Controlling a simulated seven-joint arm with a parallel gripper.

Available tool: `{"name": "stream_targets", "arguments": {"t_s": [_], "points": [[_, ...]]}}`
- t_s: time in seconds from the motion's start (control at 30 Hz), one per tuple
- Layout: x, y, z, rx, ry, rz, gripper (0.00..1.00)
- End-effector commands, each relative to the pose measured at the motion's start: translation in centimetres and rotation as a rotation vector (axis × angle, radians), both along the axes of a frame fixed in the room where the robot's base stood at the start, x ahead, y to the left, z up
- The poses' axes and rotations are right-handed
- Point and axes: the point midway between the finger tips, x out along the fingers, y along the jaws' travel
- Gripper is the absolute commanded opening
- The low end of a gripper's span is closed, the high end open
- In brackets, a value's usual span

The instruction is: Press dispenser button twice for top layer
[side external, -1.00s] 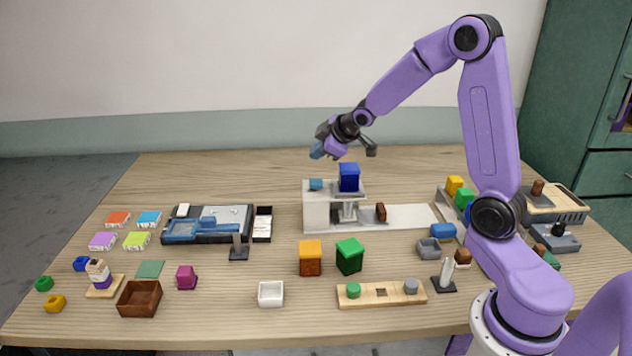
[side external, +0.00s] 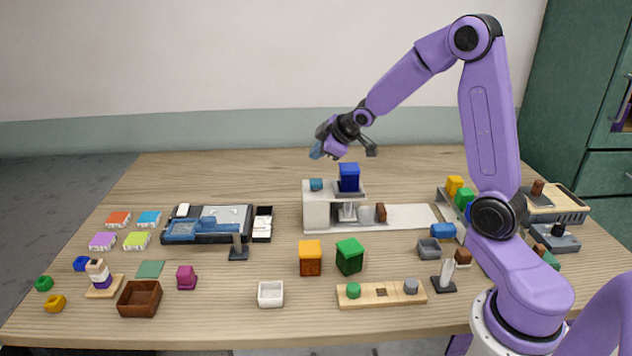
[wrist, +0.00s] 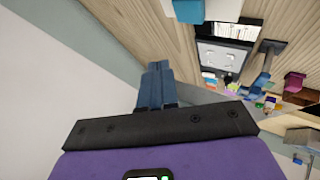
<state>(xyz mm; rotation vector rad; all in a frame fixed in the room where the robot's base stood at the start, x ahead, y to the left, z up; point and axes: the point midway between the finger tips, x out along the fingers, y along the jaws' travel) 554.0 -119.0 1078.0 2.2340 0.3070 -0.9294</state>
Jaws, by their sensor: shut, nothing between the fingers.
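The dispenser is a pale grey block (side external: 317,212) with a teal button (side external: 316,184) on top at its left end. A blue hopper (side external: 349,174) stands right of the button, above a pale spout area (side external: 347,212). My gripper (side external: 317,151) is above and slightly behind the button, clear of it. Its blue fingers are closed together and empty, as the wrist view also shows (wrist: 154,84). In the wrist view the teal button (wrist: 188,10) is at the top edge, beside the fingers and apart from them. What lies under the spout is too small to tell.
A pale track (side external: 405,216) runs right from the dispenser, with a brown piece (side external: 380,212) on it. Orange (side external: 310,258) and green (side external: 349,257) blocks stand in front. A blue-grey machine (side external: 205,225) sits left. The table behind the dispenser is clear.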

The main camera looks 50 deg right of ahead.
Motion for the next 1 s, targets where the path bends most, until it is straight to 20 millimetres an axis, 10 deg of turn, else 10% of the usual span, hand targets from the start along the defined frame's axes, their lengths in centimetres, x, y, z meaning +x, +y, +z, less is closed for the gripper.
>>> {"name": "stream_targets", "arguments": {"t_s": [1.0], "points": [[0.1, -0.2, 3.4, -0.001, -0.001, -0.001, 0.0]]}}
